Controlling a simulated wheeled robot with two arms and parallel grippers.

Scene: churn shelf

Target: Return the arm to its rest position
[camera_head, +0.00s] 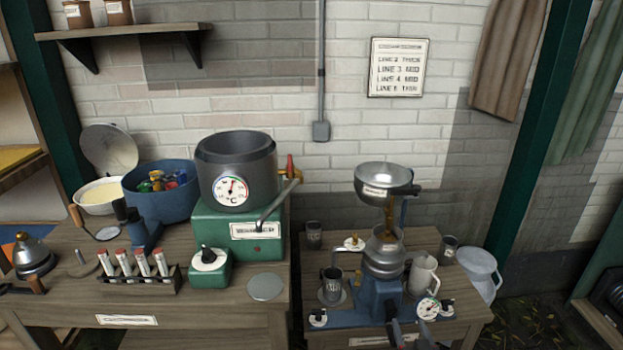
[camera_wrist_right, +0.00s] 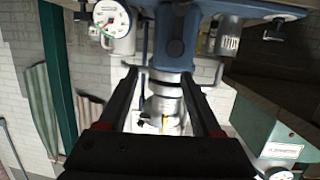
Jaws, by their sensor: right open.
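My right gripper (camera_head: 407,331) shows at the bottom edge of the head view, in front of the blue machine base (camera_head: 376,296) on the right table. In the right wrist view the two dark fingers of my right gripper (camera_wrist_right: 160,76) stand apart with nothing held between them. That view looks upside down. The machine's blue body (camera_wrist_right: 178,38) and metal bowl show beyond and between the fingers. I cannot tell whether the fingers touch the machine. My left gripper is not in view.
The left table holds a green heater (camera_head: 235,230) with a grey pot (camera_head: 236,165) and a vial rack (camera_head: 138,283).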

